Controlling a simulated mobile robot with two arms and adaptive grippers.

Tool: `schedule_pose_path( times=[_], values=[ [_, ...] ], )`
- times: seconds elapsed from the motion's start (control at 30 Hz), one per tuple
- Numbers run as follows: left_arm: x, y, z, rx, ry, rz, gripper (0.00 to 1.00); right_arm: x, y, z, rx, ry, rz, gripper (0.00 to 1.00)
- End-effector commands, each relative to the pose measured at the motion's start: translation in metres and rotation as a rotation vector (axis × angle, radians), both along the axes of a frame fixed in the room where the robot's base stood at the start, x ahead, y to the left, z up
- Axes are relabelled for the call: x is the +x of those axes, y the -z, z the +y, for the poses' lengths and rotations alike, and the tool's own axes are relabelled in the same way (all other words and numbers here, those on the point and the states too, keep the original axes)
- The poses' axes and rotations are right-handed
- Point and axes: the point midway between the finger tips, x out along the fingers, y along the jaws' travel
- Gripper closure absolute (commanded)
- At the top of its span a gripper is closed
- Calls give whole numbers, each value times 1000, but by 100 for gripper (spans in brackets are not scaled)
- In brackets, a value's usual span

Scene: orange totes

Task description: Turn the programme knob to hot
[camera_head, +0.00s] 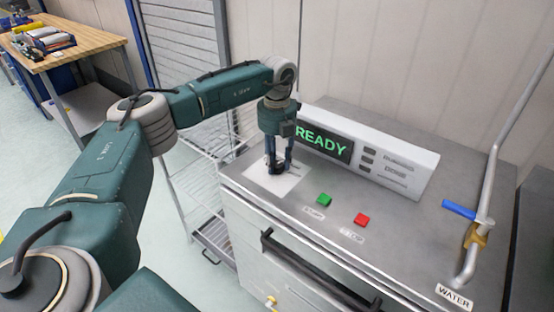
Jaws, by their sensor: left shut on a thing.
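My left gripper (278,166) points down at the left end of the machine's grey top (412,231). Its fingers are shut on a dark knob (275,169), which stands on a white plate (262,184). The fingers hide most of the knob, so I cannot tell which way it points or read its marks. Behind it, a display (322,143) shows READY in green letters. My right gripper is not in view.
A green button (324,200) and a red button (361,219) sit in front of the display. A dark handle (315,275) crosses the machine's front. A pipe with a blue lever (459,210) rises at the right. A wire rack (190,165) stands left of the machine.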

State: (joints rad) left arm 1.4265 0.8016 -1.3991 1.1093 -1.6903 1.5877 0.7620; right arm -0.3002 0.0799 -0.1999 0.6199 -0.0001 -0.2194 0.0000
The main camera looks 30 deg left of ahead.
Motion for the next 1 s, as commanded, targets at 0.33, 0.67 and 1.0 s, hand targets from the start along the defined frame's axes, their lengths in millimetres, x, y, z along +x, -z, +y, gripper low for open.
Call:
schedule_pose_path(
  times=[0.33, 0.67, 1.0],
  values=[
    [1, -2, 0, -1, 326, -4, 95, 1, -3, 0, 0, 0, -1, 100],
    [1, -2, 0, -1, 629, -5, 95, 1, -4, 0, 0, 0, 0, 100],
    [1, -2, 0, 0, 853, -5, 95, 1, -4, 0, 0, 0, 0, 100]
  ],
)
